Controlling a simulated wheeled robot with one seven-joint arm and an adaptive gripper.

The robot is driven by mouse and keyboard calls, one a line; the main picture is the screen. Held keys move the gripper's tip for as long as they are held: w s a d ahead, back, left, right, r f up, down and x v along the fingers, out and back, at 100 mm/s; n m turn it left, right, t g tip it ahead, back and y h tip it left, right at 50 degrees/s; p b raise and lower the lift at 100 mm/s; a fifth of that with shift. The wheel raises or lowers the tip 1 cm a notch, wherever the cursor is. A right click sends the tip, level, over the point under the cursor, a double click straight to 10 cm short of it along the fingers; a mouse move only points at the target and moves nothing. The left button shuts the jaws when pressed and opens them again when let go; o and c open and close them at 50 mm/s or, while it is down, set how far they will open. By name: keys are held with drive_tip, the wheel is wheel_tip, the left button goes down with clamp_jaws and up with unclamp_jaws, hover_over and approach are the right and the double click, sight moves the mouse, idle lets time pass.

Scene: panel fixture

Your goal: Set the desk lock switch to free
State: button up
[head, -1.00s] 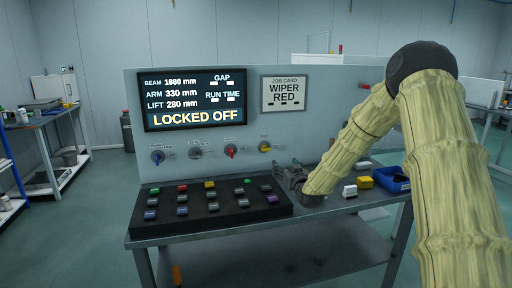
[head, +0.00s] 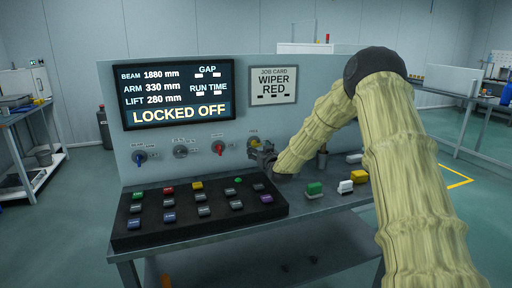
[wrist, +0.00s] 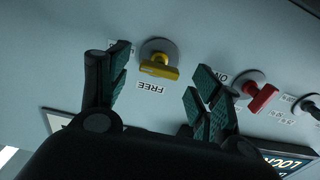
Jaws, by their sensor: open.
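The yellow switch (wrist: 159,66), with a FREE label beside it, is on the grey panel in the wrist view. In the head view the yellow switch (head: 253,142) is partly hidden by my gripper (head: 262,156). In the wrist view my gripper (wrist: 163,72) is open, with one finger on each side of the yellow handle, apart from it and holding nothing. I cannot tell how close the fingertips are to the panel. The display (head: 180,94) reads LOCKED OFF.
A red switch (head: 219,148), a grey switch (head: 181,152) and a blue switch (head: 140,157) sit left of the yellow one. Below is a black button box (head: 185,229). Green (head: 314,189), white (head: 345,187) and yellow (head: 359,177) blocks stand on the desk, right.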

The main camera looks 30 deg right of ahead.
sight(257, 146)
drive_tip(key=shift+x, duration=1.7)
drive_tip(key=c, duration=1)
drive_tip(key=shift+c, duration=0.2)
